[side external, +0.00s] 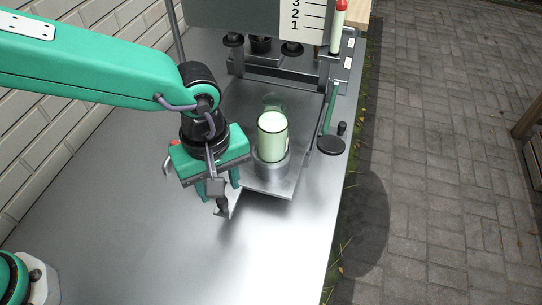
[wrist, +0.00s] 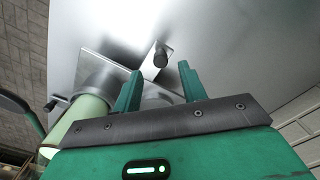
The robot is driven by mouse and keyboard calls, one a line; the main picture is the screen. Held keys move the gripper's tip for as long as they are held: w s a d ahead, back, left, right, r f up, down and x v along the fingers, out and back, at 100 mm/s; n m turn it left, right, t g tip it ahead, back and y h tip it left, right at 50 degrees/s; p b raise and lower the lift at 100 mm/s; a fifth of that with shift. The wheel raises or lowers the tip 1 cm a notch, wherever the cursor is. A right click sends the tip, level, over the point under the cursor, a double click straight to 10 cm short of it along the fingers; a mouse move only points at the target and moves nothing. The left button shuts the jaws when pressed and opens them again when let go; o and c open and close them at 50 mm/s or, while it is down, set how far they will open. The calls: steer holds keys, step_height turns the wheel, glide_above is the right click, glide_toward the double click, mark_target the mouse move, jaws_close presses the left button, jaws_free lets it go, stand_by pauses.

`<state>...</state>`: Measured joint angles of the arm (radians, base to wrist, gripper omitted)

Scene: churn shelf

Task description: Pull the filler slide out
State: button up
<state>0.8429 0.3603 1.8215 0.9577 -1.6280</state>
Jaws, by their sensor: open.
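The filler slide appears to be the flat steel plate (side external: 262,187) under the filling machine. A clear jar of pale green liquid (side external: 272,138) stands upright in a round metal holder on it. In the wrist view the plate (wrist: 93,55) shows at upper left, with a dark knob (wrist: 160,54) near its corner. My gripper (side external: 220,187) is left of the jar, near the plate's front left corner. It is open and empty; in the wrist view both fingers (wrist: 158,78) are apart, with the knob beyond the gap. I cannot tell the height between fingertips and knob.
The filling machine (side external: 235,18) stands behind, with a numbered scale (side external: 306,18). A green lever (side external: 331,98) and a dark round pad (side external: 331,145) are right of the jar. The steel bench (side external: 150,245) is clear in front. Paving lies beyond its right edge, a brick wall at left.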

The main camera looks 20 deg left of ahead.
steer(key=shift+r, duration=1.8)
steer(key=shift+a+r, duration=0.15)
steer(key=shift+a, duration=0.1)
steer(key=w+a+r+m+t+h, duration=0.15)
steer(key=a+r, duration=0.25)
steer(key=a, duration=0.5)
steer(key=a+r+m+t, duration=0.15)
steer(key=a+r, duration=0.25)
steer(key=a, duration=0.4)
steer(key=s+a+m+t, duration=0.1)
steer(key=s+a+m, duration=0.2)
steer(key=a, duration=0.4)
steer(key=s+a+m+t+y, duration=0.1)
steer(key=s+a+m, duration=0.2)
steer(key=s+a, duration=0.2)
steer(key=shift+s+a+r+t, duration=0.2)
steer(key=shift+s+a+t, duration=0.1)
steer(key=shift+a, duration=1.5)
steer(key=shift+y, duration=0.25)
